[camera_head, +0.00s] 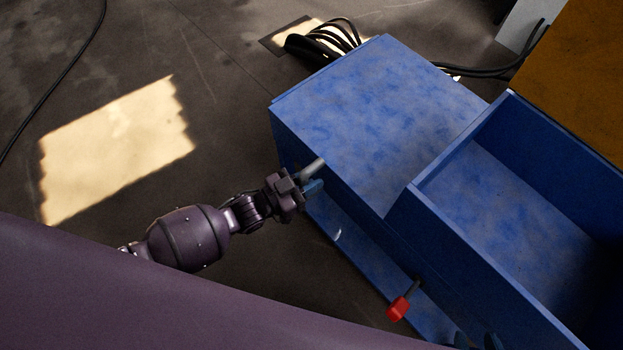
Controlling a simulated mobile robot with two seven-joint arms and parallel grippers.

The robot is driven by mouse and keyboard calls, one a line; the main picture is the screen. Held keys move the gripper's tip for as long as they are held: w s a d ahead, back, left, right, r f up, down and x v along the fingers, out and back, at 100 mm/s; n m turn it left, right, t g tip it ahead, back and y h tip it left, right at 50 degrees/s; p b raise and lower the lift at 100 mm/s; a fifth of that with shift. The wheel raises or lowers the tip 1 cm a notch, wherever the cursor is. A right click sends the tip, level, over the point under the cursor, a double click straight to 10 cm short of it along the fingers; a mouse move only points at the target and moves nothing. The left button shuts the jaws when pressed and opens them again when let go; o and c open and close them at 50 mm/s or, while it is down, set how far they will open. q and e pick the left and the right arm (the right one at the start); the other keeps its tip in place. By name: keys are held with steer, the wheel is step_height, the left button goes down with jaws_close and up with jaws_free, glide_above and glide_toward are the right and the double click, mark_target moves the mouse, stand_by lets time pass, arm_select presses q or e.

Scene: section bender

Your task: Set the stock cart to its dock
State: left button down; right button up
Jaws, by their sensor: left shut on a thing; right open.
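A large blue box-shaped body (370,110), which looks like the stock cart, fills the middle and right, with a flat top and an open, high-walled bay (500,210). My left gripper (313,178) is at its left side, shut on a short grey bar (313,167) there. A red-ended lever (398,308) sticks out lower on the same side. What look like my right gripper's fingertips (478,341) show apart at the bottom edge, beside the blue body; the rest is out of view. I cannot make out the dock.
Black cables (335,38) lie coiled on the floor behind the blue body and run right. An orange-brown panel (580,75) and a grey block (522,24) stand at the upper right. The dark floor (225,90) to the left is mostly clear, with a thin cable (75,52).

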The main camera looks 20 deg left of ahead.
arm_select(q)
steer(key=shift+s+d+f, duration=0.15)
steer(key=shift+s+d, duration=0.1)
steer(key=shift+s, duration=0.05)
steer(key=c, duration=1.4)
jaws_free()
steer(key=o, duration=0.4)
steer(key=shift+o, duration=0.2)
steer(key=shift+w, duration=0.1)
arm_select(e)
steer(key=shift+r, duration=0.1)
arm_select(q)
steer(key=shift+s+a, duration=0.35)
steer(key=shift+a, duration=0.15)
steer(key=p+v, duration=0.1)
steer(key=v, duration=0.8)
steer(key=shift+s+a, duration=0.15)
steer(key=shift+s, duration=0.15)
arm_select(e)
steer(key=shift+s+d, duration=0.2)
steer(key=shift+s, duration=0.05)
